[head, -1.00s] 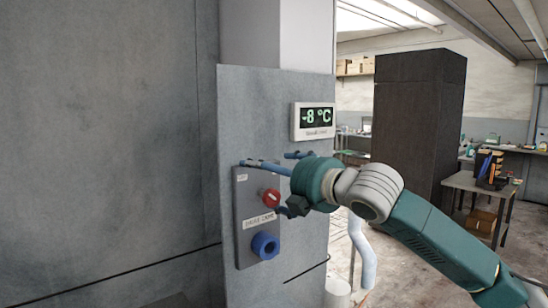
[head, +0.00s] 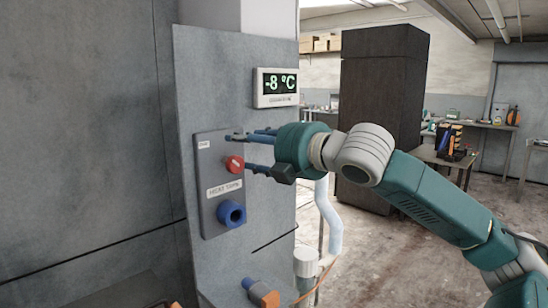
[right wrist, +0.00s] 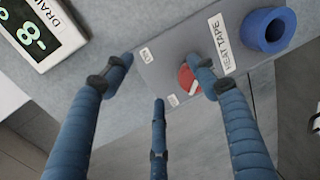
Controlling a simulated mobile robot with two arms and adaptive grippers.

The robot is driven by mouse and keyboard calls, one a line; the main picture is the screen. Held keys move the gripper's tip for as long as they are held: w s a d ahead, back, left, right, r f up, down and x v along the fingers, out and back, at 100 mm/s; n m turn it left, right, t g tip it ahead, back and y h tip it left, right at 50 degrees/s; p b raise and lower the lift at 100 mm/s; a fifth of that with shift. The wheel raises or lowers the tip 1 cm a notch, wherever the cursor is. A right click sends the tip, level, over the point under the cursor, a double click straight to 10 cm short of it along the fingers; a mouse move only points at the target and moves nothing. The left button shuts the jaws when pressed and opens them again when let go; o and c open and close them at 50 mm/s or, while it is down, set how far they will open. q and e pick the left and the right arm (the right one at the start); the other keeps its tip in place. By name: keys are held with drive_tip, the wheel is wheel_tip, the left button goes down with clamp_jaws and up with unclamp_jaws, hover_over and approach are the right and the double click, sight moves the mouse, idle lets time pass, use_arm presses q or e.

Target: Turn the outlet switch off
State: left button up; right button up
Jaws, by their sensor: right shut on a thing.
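The outlet switch is a round red knob (head: 234,163) with a light mark across it, on a grey panel (head: 208,190) fixed to the wall. It also shows in the right wrist view (right wrist: 186,80), where one fingertip covers its right edge. My right gripper (head: 243,151) reaches in from the right with its blue fingers at the panel, shut on the red knob. In the right wrist view the fingers (right wrist: 163,82) are spread around the knob's side of the panel. The knob's exact setting is hard to read. My left gripper is out of view.
A blue round socket (head: 231,213) sits below the HEAT TAPE label (head: 224,187) on the panel. A temperature display (head: 276,87) reads -8 °C above. A blue and orange plug (head: 261,292) is at the bottom. A pale pipe (head: 328,215) stands right of the wall.

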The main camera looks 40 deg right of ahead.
drive_tip(key=s+a+r+b, duration=0.1)
drive_tip(key=s+b, duration=0.5)
drive_tip(key=s, duration=0.3)
drive_tip(key=shift+a+r, duration=0.2)
drive_tip(key=shift+a, duration=0.15)
idle(0.6)
